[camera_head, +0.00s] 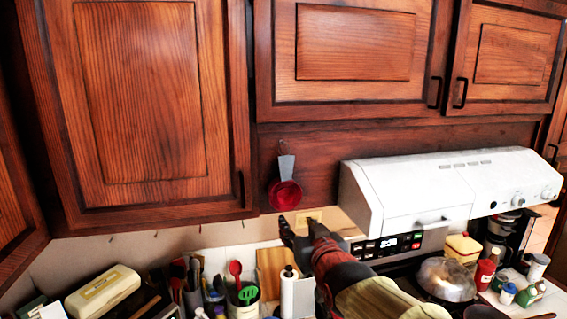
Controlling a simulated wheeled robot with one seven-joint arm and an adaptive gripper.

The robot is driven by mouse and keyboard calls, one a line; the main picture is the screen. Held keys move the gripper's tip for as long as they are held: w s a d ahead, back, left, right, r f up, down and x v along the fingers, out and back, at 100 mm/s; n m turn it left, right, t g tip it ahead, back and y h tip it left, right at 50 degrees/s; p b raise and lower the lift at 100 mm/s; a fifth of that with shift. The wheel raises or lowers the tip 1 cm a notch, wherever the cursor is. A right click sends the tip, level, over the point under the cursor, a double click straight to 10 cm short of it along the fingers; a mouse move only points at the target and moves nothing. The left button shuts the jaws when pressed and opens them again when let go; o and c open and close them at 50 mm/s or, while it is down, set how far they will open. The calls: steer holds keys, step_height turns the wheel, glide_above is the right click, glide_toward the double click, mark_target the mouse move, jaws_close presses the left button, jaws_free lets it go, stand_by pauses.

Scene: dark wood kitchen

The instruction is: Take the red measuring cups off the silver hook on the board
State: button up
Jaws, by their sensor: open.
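The red measuring cups (285,194) hang against the dark wooden board (316,160) between the upper cabinets and the white range hood. Their grey handle (286,165) points up, with the red bowl at the bottom. The silver hook at the top of the handle is too small to make out clearly. My gripper (283,228) is below the cups, apart from them, with its dark fingers pointing up. It is open and holds nothing that I can see. My arm reaches up from the bottom of the view.
The white range hood (420,190) juts out right of the cups. A cabinet door (150,100) is close on the left. Below are a utensil holder (243,302), a paper towel roll (289,290), a cutting board (272,268) and a pan (446,279) on the stove.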

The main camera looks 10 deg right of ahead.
steer(key=t+p, duration=0.2)
steer(key=p, duration=0.2)
glide_toward(286, 171)
steer(key=w, duration=0.3)
steer(key=shift+w+f+p, duration=0.1)
steer(key=shift+w+p, duration=1.5)
steer(key=shift+w, duration=2.4)
steer(key=shift+c, duration=1.3)
steer(key=c, duration=0.8)
jaws_close()
